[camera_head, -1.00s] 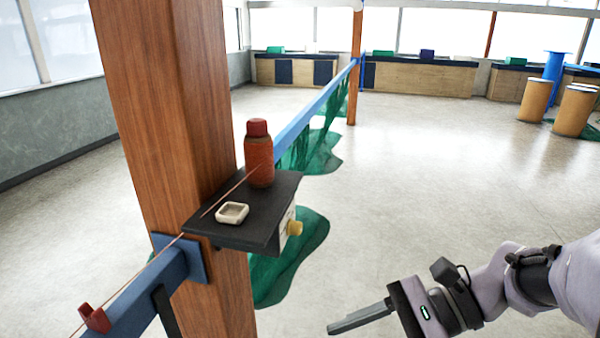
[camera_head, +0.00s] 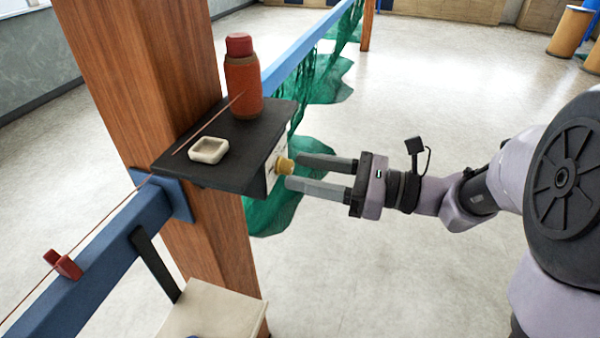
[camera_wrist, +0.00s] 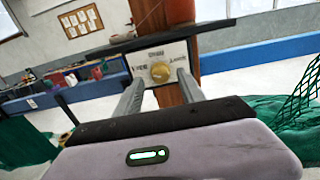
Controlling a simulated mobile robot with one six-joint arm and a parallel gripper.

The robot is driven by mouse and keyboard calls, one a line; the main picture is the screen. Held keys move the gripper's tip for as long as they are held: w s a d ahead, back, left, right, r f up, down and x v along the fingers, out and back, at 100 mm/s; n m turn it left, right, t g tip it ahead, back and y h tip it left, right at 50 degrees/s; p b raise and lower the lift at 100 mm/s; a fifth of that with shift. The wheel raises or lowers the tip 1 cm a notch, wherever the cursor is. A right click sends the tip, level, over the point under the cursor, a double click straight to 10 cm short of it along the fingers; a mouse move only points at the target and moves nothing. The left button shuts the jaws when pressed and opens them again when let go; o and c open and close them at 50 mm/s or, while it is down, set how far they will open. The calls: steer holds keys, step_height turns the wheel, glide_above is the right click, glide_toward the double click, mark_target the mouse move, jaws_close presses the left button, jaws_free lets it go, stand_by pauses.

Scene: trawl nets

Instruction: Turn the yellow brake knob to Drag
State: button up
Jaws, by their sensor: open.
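The yellow brake knob (camera_head: 285,166) sticks out from a pale label plate (camera_head: 272,172) on the side of a black shelf (camera_head: 225,172). In the wrist view the knob (camera_wrist: 160,71) is seen face on, with words on the plate (camera_wrist: 178,50) above and to both sides; they are too small to read surely. My gripper (camera_head: 291,172) is open, its two fingers pointing at the knob. The fingertips are at or close to the knob, one on each side. I cannot tell whether they touch it. The knob's pointer direction is not clear.
On the shelf stand a red-capped bottle (camera_head: 243,80) and a small white dish (camera_head: 209,150). The shelf is fixed to a wooden post (camera_head: 150,70). A blue rail (camera_head: 95,245) with a red clip (camera_head: 63,264) runs past, and green net (camera_head: 270,215) hangs below.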

steer(key=shift+w+a, duration=0.3)
steer(key=shift+a, duration=0.35)
jaws_close()
